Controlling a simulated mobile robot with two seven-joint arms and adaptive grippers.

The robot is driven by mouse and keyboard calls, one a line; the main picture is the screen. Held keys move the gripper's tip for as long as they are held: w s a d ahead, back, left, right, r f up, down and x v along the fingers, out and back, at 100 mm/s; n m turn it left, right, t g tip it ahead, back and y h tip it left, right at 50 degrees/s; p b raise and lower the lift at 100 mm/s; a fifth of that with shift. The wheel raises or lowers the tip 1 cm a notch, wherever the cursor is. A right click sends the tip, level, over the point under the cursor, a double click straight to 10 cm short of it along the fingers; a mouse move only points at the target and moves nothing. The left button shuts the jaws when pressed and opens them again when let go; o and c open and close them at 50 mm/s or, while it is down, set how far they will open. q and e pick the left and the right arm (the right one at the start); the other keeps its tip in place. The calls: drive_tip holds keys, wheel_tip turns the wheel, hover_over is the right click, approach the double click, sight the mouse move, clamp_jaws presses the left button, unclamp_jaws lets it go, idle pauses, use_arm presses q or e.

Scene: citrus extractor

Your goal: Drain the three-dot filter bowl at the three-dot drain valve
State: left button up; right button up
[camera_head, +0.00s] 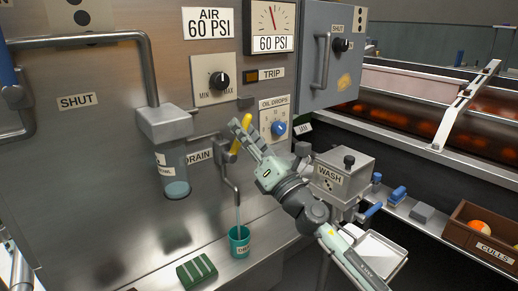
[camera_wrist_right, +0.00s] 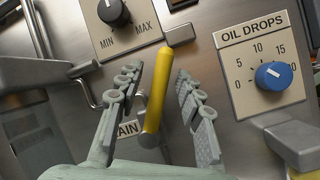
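The clear filter bowl (camera_head: 173,165) hangs below a grey metal head on the steel panel, with bluish liquid low in it. A plate with black dots (camera_head: 82,14) is cut off at the top, so its count is unclear. The drain valve's yellow handle (camera_head: 241,132) is beside the DRAIN label (camera_head: 199,156). A thin bluish stream falls from its spout (camera_head: 232,186) into a teal cup (camera_head: 239,243). My right gripper (camera_head: 243,136) is open around the handle; in the right wrist view the yellow handle (camera_wrist_right: 157,92) stands between the fingers with gaps. My left gripper is out of view.
The oil drops dial (camera_head: 278,128) and a MIN/MAX knob (camera_head: 219,80) are close to the right gripper. A grey WASH box (camera_head: 345,175) stands right of it. A green block (camera_head: 197,271) lies on the ledge, left of the cup.

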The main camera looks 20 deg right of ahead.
drive_tip(key=v, duration=1.1)
drive_tip(key=shift+w, duration=0.1)
